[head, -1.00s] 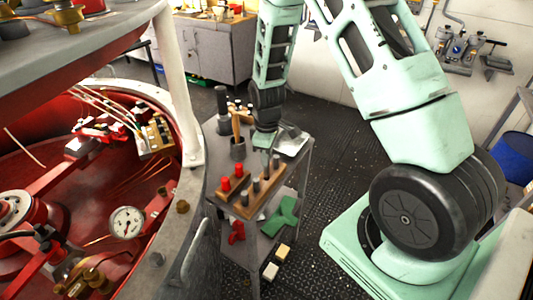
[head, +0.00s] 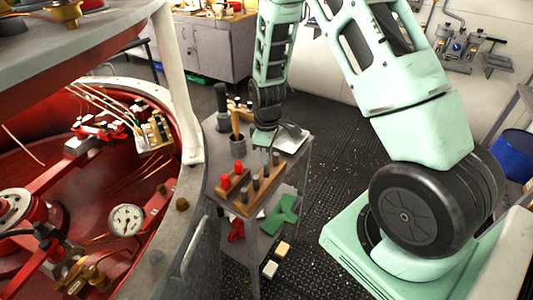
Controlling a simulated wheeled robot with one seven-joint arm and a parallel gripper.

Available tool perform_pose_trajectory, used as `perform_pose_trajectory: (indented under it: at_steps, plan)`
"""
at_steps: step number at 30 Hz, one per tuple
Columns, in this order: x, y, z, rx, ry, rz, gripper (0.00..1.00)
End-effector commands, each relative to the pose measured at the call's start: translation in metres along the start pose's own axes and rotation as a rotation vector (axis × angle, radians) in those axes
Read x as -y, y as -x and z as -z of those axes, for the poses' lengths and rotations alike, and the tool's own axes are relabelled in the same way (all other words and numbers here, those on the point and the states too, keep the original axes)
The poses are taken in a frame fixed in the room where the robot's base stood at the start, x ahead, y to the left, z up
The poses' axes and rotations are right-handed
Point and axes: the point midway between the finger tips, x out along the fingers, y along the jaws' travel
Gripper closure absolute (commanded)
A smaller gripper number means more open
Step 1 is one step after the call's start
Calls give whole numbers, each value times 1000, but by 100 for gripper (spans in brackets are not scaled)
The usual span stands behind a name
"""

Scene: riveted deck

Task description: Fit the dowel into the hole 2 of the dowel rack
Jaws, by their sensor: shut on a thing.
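A wooden rack with several dark grey dowels (head: 255,183) standing in a row is on the small grey side table; I take it for the dowel rack (head: 250,203). My gripper (head: 267,149) points down over the far end of this rack, shut on a dowel. The held dowel is very small here and hard to tell from the dark dowels around it. I cannot tell whether its lower end is in a hole or above it, nor which hole is hole 2.
A second wooden block with red pegs (head: 232,179) stands just left of the rack. A dark cup with a wooden handle (head: 236,144) is behind it. A tray (head: 290,138) lies at the table's far right. The big red machine well (head: 90,200) is at left.

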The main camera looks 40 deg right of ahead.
Motion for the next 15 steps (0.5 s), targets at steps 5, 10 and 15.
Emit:
perform_pose_trajectory:
  at_steps: [5,10,15]
  plan:
    - [0,-2,0,0,0,0,100]
    - [0,-5,0,0,0,0,100]
    - [0,-8,0,0,-1,0,100]
